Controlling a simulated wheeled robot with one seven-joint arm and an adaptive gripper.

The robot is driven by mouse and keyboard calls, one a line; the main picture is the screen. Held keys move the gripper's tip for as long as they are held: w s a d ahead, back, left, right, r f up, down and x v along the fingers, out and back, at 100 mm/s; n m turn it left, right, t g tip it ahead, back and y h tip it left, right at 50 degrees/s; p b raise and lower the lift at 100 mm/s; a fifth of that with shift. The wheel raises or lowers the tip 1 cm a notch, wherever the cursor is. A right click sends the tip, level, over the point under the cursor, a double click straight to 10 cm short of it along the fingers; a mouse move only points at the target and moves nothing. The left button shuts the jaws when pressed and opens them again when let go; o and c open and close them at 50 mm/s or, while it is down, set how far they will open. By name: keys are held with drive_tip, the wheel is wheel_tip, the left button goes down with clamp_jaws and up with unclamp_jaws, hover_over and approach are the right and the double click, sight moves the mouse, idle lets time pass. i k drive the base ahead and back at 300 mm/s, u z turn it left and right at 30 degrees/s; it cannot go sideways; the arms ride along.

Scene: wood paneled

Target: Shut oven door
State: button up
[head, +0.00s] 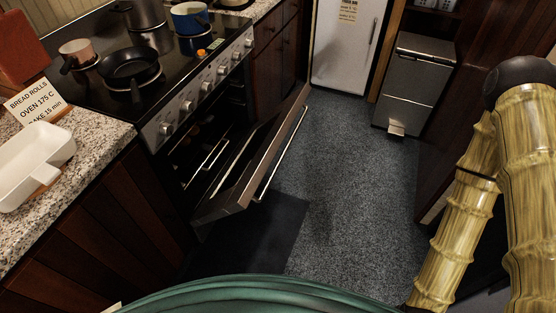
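The oven (165,140) stands at the left, under a black cooktop. Its door (250,165) is hinged at the bottom and hangs partly open, tilted out over the floor. A long metal handle bar (282,155) runs along the door's outer upper edge. Wire racks (205,160) show inside the dark cavity. My arm, with a bamboo-like surface, is at the right edge, well apart from the door. My gripper is not visible in the head view.
Pans (130,66) and a blue pot (190,18) stand on the cooktop. A white dish (35,165) sits on the left counter (95,135). A dark mat (255,235) lies below the door. A pedal bin (412,80) and white fridge (345,45) stand behind. The grey floor (350,190) is clear.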

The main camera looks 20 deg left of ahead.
sight(233, 190)
drive_tip(key=u, duration=0.8)
drive_tip(key=i, duration=0.3)
drive_tip(key=u, duration=0.25)
